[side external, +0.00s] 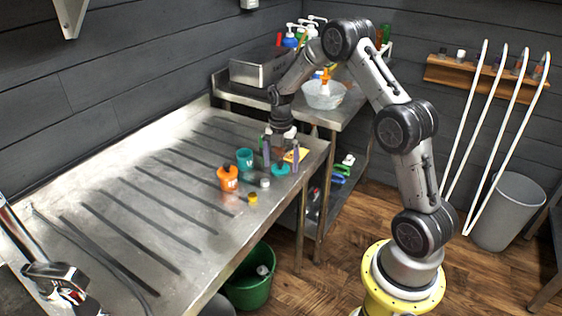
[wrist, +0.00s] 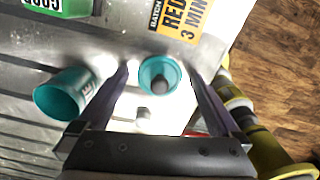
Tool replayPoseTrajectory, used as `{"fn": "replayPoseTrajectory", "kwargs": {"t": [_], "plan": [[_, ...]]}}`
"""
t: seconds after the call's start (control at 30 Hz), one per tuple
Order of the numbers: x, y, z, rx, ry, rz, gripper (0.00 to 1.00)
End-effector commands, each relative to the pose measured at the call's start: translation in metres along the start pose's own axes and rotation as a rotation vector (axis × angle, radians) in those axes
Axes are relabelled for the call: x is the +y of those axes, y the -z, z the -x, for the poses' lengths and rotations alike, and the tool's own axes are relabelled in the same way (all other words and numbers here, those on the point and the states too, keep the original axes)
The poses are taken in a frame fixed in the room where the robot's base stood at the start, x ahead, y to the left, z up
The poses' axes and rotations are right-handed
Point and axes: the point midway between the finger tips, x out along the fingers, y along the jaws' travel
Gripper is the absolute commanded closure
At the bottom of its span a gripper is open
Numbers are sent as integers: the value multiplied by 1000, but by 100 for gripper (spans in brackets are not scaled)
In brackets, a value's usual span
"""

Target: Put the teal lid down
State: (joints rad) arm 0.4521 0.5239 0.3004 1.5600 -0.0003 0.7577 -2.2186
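The teal lid (side external: 280,170) is a small round disc that appears to rest on the metal table, near its right end. In the wrist view the lid (wrist: 147,71) shows from above with a dark round knob, between my fingertips. My gripper (side external: 281,160) points down over the lid. In the wrist view my gripper (wrist: 159,72) is open, with a visible gap between each finger and the lid's rim. The teal cup (side external: 245,159) stands to the left of the gripper, and it also shows at the left in the wrist view (wrist: 62,95).
An orange cup (side external: 228,179), a grey cap (side external: 265,183) and a yellow cap (side external: 252,198) are close by on the metal table (side external: 150,220). A yellow card (wrist: 182,30) with print and a green piece (wrist: 62,8) lie beyond the lid.

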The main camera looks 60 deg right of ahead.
Motion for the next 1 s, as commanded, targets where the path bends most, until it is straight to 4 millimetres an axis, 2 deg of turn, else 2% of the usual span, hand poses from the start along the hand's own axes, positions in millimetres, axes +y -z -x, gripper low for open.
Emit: {"fn": "replayPoseTrajectory", "kwargs": {"t": [0.17,0.27,0.37,0.7,1.0], "plan": [[0,0,2,0,-1,0,0],[1,0,10,-2,-3,0,0],[1,-1,25,-3,-4,0,0],[1,-1,93,-3,-4,0,0],[0,2,125,-2,-3,-7,0]]}}
